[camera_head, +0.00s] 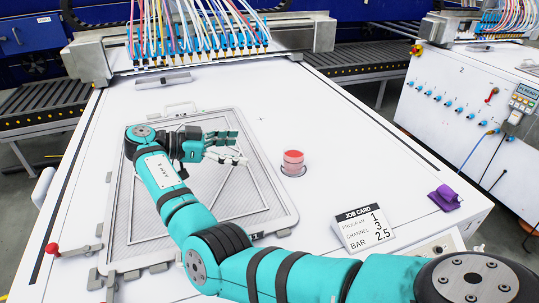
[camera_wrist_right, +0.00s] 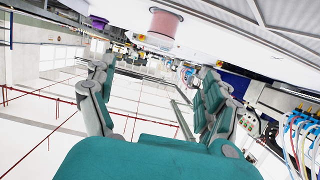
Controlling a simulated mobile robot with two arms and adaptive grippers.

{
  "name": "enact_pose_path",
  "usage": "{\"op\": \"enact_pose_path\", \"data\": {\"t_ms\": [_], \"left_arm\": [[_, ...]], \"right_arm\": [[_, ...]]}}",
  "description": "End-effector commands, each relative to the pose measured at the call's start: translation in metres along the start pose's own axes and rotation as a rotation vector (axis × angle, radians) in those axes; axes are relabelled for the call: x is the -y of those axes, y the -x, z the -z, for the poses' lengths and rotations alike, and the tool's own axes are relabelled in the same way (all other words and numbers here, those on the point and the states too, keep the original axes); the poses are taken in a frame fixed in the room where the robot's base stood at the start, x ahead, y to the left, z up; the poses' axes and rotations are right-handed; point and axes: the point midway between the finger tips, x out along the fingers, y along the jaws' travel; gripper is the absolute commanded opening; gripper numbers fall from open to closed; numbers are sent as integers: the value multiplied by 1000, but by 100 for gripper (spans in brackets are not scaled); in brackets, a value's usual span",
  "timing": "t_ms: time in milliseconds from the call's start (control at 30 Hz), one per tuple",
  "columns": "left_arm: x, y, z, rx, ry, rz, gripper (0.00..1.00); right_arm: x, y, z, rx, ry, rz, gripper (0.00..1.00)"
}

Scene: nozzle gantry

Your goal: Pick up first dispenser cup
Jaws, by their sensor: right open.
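The dispenser cup (camera_head: 293,163) is a small pale pink cup with red at its top. It stands upright on the white gantry table, to the right of the framed screen. My left gripper is in neither view.
The framed screen (camera_head: 282,219) lies flat under my right arm. A job card (camera_head: 363,228) stands at front right, with a purple item (camera_head: 445,198) beyond it. Nozzles with coloured hoses (camera_head: 200,45) line the back. The table around the cup is clear.

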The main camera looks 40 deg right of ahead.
Motion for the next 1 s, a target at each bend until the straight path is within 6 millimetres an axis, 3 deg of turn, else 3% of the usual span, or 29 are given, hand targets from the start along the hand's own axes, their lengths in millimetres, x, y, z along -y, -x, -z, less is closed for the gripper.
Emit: {"op": "enact_pose_path", "data": {"t_ms": [133, 300, 500, 767, 1000], "left_arm": [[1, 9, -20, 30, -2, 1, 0], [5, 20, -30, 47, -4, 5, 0], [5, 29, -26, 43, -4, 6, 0], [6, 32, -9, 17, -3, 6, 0], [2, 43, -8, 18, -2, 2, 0]], "right_arm": [[-2, -20, 1, -2, -3, -5, 85], [-2, -57, 3, -4, -2, -5, 85], [-1, -96, 2, -3, -1, -4, 85], [-1, -117, 0, -2, -1, -1, 85], [-1, -152, 2, -3, 1, -2, 85]]}}
